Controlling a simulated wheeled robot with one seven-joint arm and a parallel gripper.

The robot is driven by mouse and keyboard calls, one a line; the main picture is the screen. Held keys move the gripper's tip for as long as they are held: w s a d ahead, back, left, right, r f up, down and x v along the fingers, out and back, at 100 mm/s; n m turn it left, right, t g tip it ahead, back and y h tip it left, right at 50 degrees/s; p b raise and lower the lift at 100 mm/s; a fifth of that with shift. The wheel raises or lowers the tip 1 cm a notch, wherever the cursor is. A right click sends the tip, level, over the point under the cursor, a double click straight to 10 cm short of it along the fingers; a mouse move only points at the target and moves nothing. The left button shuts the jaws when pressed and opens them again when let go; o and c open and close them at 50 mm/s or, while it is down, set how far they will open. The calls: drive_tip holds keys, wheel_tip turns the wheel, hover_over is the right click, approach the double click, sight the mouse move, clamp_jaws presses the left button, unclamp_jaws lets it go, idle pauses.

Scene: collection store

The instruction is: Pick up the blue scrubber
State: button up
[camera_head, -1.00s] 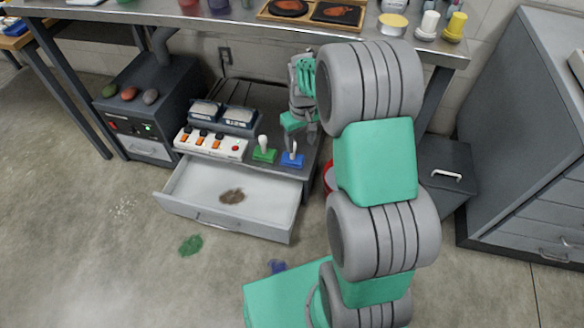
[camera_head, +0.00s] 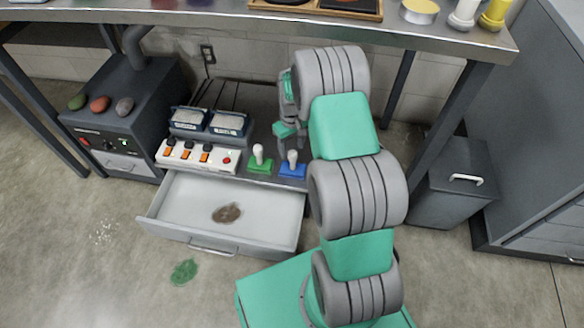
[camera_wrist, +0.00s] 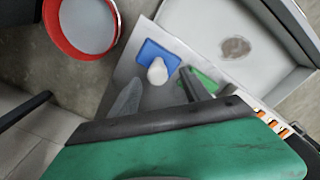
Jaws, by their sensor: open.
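The blue scrubber (camera_head: 292,171) has a flat blue base and an upright white handle. It stands on the dark cabinet top (camera_head: 258,100), near the front edge above the open drawer. It also shows in the wrist view (camera_wrist: 150,52), its white knob towards the fingers. A green scrubber (camera_head: 260,166) of the same shape stands just left of it; in the wrist view it (camera_wrist: 203,82) is partly hidden by a finger. My gripper (camera_head: 290,142) is over the cabinet top by the blue scrubber. In the wrist view my gripper (camera_wrist: 157,94) is open and empty, its fingers apart.
The open drawer (camera_head: 190,212) with a brown stain juts out below. A white switch box (camera_head: 197,157) and two dial boxes sit left of the scrubbers. A red-rimmed bucket (camera_wrist: 62,38) shows in the wrist view. The steel bench (camera_head: 200,14) overhangs behind; a grey bin (camera_head: 455,185) stands right.

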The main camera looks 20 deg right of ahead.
sight(292, 152)
drive_tip(key=f+b, duration=0.1)
drive_tip(key=f, duration=0.1)
drive_tip(key=f+b, duration=0.1)
drive_tip(key=f, duration=0.2)
drive_tip(key=shift+w+d, duration=0.15)
drive_tip(key=shift+d, duration=0.05)
drive_tip(key=shift+r, duration=0.15)
clamp_jaws()
idle(0.9)
